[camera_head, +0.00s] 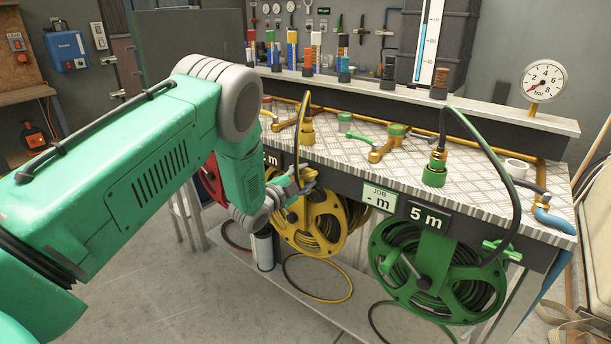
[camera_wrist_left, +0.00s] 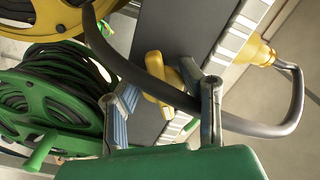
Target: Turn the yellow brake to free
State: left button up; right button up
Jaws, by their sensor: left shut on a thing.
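The yellow brake (camera_head: 309,176) is a small knob-like lever at the upper edge of the yellow hose reel (camera_head: 338,217), under the bench edge. My left gripper (camera_head: 296,184) is at the brake and partly covers it. In the left wrist view the yellow brake (camera_wrist_left: 155,66) shows between the two fingers of my left gripper (camera_wrist_left: 170,95), which are shut on it. A dark hose crosses in front and hides part of the hold. The brake's exact angle cannot be told. My right gripper is not in view.
A green reel (camera_head: 437,270) under a "5 m" sign (camera_head: 429,217) hangs to the right. A red reel (camera_head: 212,181) is partly behind my arm. The metal bench top (camera_head: 365,152) carries brass taps and a gauge (camera_head: 543,81). Loose hose loops lie below the reels.

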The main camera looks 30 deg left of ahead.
pick_arm(q)
jog(key=n, duration=0.3)
jog(key=f+n, duration=0.1)
jog(key=n, duration=0.2)
jog(key=shift+s+d+n+p, duration=0.15)
jog(key=shift+s+n+p, duration=0.05)
jog(key=shift+n+p, duration=0.15)
jog(key=n, duration=0.4)
jog(key=shift+d+f+n, duration=0.15)
jog(key=shift+d+n, duration=0.05)
jog(key=shift+n, duration=0.45)
jog(key=o, duration=1)
jog(key=shift+o, duration=0.8)
jog(key=shift+a+r, duration=0.1)
jog(key=shift+r, duration=0.1)
jog(key=s+a, duration=0.1)
jog(key=s, duration=1.1)
